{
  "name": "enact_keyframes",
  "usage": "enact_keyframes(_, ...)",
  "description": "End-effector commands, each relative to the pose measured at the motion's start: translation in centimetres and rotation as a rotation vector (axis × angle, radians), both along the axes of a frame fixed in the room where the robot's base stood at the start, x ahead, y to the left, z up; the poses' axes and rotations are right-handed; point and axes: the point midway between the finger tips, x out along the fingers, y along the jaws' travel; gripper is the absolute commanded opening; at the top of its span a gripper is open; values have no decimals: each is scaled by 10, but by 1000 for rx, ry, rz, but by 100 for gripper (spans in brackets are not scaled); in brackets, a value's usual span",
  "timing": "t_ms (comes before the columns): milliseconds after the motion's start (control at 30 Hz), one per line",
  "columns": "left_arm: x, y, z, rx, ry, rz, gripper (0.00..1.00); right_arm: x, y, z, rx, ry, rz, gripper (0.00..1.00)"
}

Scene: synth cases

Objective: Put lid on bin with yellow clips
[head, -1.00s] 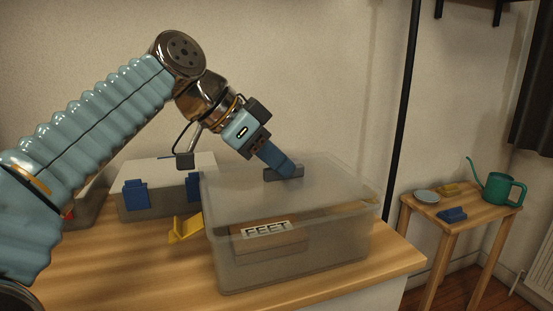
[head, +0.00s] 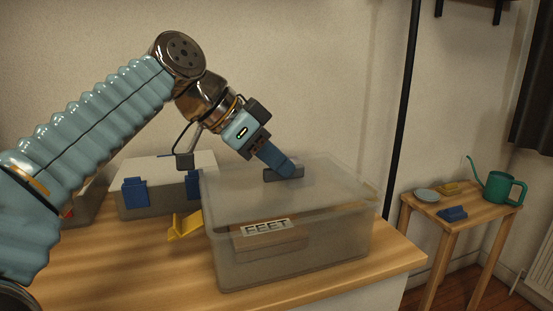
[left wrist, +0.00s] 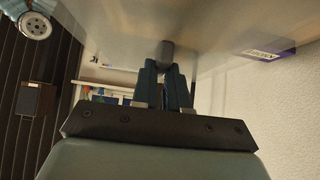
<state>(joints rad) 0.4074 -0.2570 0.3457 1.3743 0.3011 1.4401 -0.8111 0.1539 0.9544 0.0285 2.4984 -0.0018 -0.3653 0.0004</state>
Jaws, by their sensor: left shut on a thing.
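The clear bin (head: 300,265) stands on the wooden counter, with a box labelled FEET (head: 268,238) showing through its wall. A yellow clip (head: 186,228) sticks outward, open, at its left side. My left gripper (head: 290,170) is shut on the lid's grey handle (head: 270,177). The left wrist view shows the fingers (left wrist: 165,70) at the handle (left wrist: 167,52). My right gripper is out of view.
A grey bin with a pale lid and blue clips (head: 135,193) stands behind on the left. A side table (head: 455,205) on the right holds a green watering can (head: 498,188), a plate and small blue and yellow items. The counter's front left is clear.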

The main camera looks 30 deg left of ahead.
Motion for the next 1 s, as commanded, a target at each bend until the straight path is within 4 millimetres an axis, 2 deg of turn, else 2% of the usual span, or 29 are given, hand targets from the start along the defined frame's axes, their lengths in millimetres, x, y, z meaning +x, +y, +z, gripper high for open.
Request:
enact_keyframes(500, 0, 0, -14, 1, 0, 1, 0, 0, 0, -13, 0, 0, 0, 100)
enact_keyframes(533, 0, 0, -13, 1, 0, 1, 17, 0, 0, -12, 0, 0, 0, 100)
enact_keyframes(700, 0, 0, -13, 1, 0, 1, 43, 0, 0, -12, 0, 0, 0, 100)
enact_keyframes(1000, 0, 0, -13, 0, 0, 0, 44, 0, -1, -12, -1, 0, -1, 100)
